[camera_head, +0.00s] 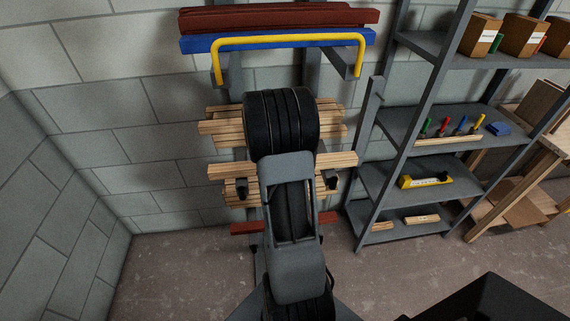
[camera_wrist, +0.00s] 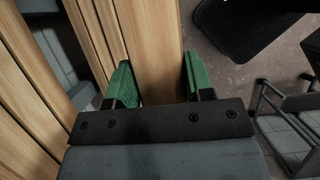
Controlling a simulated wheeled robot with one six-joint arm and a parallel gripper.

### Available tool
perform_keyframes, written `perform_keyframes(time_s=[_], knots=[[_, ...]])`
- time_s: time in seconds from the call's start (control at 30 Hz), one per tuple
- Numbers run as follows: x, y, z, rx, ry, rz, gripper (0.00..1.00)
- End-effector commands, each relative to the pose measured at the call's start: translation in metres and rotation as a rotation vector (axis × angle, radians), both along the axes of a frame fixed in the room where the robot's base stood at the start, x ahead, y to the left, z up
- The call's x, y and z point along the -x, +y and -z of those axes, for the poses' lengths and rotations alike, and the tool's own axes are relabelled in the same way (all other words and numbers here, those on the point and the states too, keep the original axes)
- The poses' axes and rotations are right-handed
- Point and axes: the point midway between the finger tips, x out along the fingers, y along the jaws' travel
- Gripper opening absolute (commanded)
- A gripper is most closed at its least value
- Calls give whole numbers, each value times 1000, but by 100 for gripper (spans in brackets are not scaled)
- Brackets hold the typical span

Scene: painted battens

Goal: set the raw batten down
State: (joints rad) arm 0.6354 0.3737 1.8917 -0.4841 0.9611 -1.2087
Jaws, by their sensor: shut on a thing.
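In the wrist view, my gripper (camera_wrist: 156,64) has its two green fingers on either side of a raw wooden batten (camera_wrist: 152,25), shut on it. Other raw battens (camera_wrist: 95,32) lie close along its left side, with more battens (camera_wrist: 28,80) further left beyond a gap. In the head view, my arm hides the gripper and the middle of the rack. Raw battens show on two levels there, an upper stack (camera_head: 222,126) and a lower one (camera_head: 238,190). A batten (camera_head: 340,160) crosses just above the lower stack; I cannot tell whether it is the held one.
Dark red battens (camera_head: 270,18) and a blue batten (camera_head: 200,43) lie on the rack's top level, behind a bent yellow bar (camera_head: 290,39). A red batten (camera_head: 243,228) is low down. A grey shelf unit (camera_head: 385,178) stands close on the right. The floor (camera_head: 175,270) at left is clear.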

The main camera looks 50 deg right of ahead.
Motion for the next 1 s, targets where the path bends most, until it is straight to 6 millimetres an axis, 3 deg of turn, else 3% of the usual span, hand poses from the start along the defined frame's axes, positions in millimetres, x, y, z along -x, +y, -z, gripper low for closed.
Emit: perform_keyframes(time_s=[0.43,0.47,0.5,0.7,1.0], knots=[[0,0,10,1,-1,0,12],[0,0,10,0,0,0,50],[0,0,10,0,0,0,53],[0,0,10,0,0,0,73],[0,0,5,1,-1,0,73]])
